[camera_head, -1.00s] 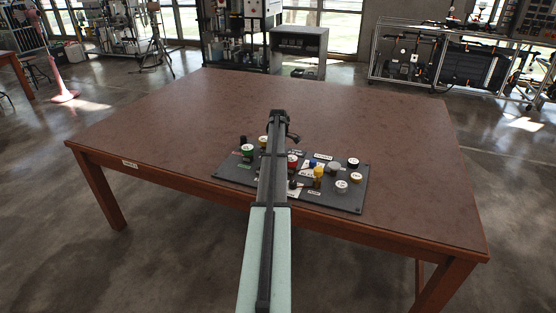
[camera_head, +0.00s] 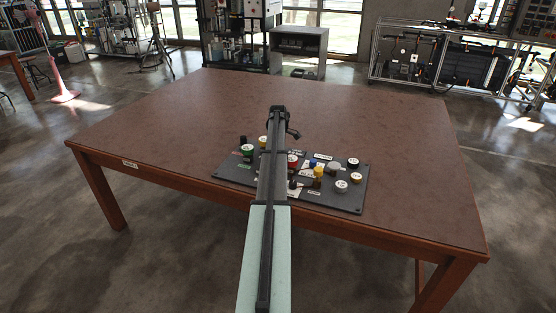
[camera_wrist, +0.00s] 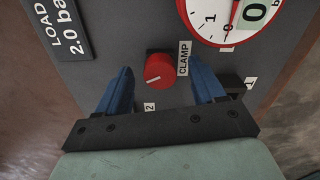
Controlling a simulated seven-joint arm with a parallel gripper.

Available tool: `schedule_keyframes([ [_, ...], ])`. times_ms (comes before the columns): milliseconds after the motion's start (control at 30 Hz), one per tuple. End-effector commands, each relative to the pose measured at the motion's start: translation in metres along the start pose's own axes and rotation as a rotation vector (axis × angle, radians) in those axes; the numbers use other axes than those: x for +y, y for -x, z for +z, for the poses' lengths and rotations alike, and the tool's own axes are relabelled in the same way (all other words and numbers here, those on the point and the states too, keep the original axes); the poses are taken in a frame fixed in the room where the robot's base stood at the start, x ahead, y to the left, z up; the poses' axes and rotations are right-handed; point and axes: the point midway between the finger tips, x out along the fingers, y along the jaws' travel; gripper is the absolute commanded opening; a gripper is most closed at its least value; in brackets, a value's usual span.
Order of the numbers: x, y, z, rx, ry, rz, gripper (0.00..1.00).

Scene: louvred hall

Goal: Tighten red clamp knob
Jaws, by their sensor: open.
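The red clamp knob (camera_wrist: 158,70) is on a grey panel in the wrist view, beside a white label reading CLAMP (camera_wrist: 184,58). It has a pale pointer line on its face. My gripper (camera_wrist: 159,66) is open, with one blue finger on each side of the knob. Gaps show between the fingers and the knob, and I see no contact. How far the fingertips are above the panel I cannot tell. In the head view my arm covers the middle of the panel (camera_head: 232,172), and I cannot make out the clamp knob there.
A round red-rimmed gauge (camera_wrist: 222,14) is close above the knob, and a dark LOAD 2.0 ba plate (camera_wrist: 60,28) is at upper left. In the head view several other knobs, such as a green-sided one (camera_head: 248,150), crowd the panel. The brown table (camera_head: 370,115) is otherwise clear.

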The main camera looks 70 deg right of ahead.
Motion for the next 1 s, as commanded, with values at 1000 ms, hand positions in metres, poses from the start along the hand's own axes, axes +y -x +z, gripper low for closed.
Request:
schedule_keyframes([
  [1000,0.001,0.060,0.000,0.000,0.000,0.001,0.68],
])
